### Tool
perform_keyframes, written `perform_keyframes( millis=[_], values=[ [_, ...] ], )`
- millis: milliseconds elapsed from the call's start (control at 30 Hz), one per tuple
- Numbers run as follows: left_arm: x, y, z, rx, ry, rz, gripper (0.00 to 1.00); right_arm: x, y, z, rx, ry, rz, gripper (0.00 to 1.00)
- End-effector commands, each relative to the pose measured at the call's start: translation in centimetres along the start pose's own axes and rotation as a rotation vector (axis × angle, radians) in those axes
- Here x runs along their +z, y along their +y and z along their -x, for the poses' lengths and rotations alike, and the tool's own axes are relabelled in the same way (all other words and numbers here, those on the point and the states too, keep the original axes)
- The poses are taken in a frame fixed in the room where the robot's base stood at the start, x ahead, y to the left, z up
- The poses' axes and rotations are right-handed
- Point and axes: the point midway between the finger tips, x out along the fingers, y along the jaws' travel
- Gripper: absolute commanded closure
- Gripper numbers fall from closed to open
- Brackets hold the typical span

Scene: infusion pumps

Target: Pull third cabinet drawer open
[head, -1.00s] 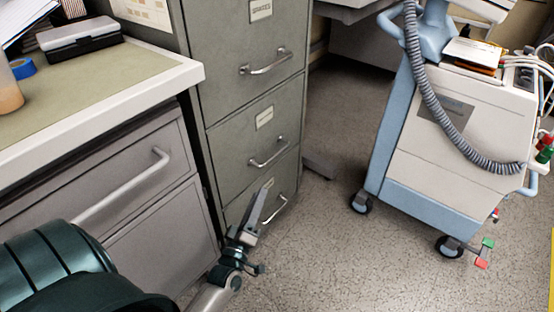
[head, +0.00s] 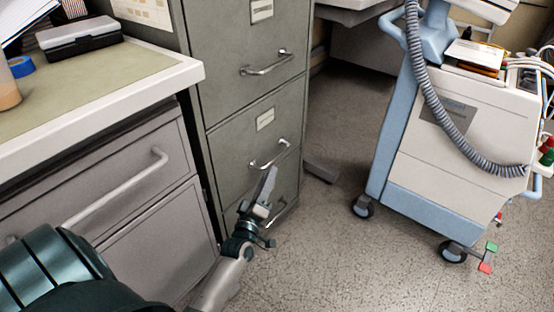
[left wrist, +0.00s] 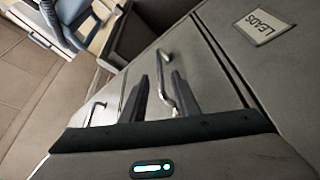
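The grey-green filing cabinet (head: 225,165) stands left of centre in the head view with its visible drawers shut. An upper drawer handle (head: 266,65) is clear. The handle below it (head: 268,157) is just above my left gripper (head: 269,180). My left gripper shows open and empty in the left wrist view (left wrist: 160,98), with a metal drawer handle (left wrist: 165,80) appearing between its two fingers. I cannot tell whether they touch it. A lower handle (left wrist: 95,112) shows further left there. The lowest drawer is partly hidden by my gripper in the head view. My right gripper is not visible.
A counter (head: 130,90) with a grey drawer unit (head: 130,190) stands close on the left. A wheeled blue and white medical cart (head: 450,150) stands at the right. The floor (head: 340,230) between the cabinet and cart is clear.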

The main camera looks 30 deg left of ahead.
Motion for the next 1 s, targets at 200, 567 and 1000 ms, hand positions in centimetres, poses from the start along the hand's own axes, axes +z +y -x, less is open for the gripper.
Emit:
perform_keyframes(
  millis=[200, 567, 1000],
  values=[
    [0.1, -0.1, -4.1, 0.003, 0.002, 0.001, 0.72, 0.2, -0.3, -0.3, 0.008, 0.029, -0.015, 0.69],
    [0.0, 0.0, -8.2, 0.001, 0.001, 0.001, 0.72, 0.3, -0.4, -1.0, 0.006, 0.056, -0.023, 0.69],
    [0.0, 0.0, -8.7, 0.000, 0.000, 0.000, 0.81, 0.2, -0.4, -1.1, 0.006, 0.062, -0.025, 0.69]
  ],
)
